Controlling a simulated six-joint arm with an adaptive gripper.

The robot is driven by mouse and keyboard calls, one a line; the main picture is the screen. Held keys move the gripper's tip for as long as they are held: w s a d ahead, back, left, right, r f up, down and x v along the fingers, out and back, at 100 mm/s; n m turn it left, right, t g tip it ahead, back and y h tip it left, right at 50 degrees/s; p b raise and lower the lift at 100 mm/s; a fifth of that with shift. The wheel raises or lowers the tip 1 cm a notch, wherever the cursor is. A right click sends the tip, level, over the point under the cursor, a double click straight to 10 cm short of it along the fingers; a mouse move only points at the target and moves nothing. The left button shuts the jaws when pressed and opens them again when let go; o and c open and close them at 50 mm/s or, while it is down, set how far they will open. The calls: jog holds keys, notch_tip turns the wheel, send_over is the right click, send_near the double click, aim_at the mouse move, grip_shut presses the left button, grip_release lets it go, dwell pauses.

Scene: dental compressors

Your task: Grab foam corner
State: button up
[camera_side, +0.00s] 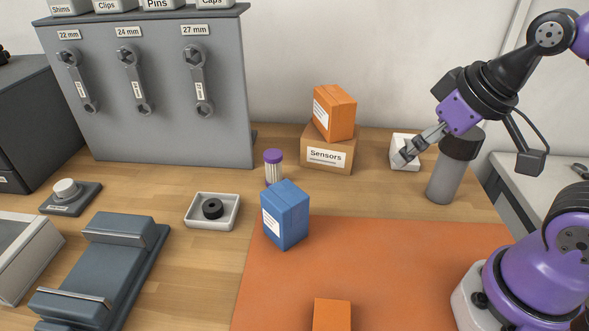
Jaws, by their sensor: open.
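A small white block (401,138), which looks like the foam corner, sits on the wooden bench at the back right, just right of the cardboard box marked Sensors. My gripper (403,158) reaches down to it from the upper right, and its fingers overlap the block in the picture. The jaws are open. The fingers hide part of the block, and I cannot tell whether they touch it.
A grey cylinder with a dark top (454,165) stands close to the right of my gripper. An orange box (335,110) rests on the Sensors box (327,160). A blue box (286,215) and a purple-capped jar (273,166) stand farther left. The orange mat (390,260) is mostly clear.

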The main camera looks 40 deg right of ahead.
dwell(0.5)
jog(key=m+g, duration=0.5)
jog(key=m, duration=0.4)
send_over(408, 137)
notch_tip(408, 137, down, 6)
jog(key=shift+m+g, duration=0.3)
notch_tip(408, 137, down, 5)
jog(key=shift+a+r, duration=0.1)
notch_tip(408, 137, down, 6)
jog(key=shift+f, duration=0.1)
jog(key=c, duration=0.7)
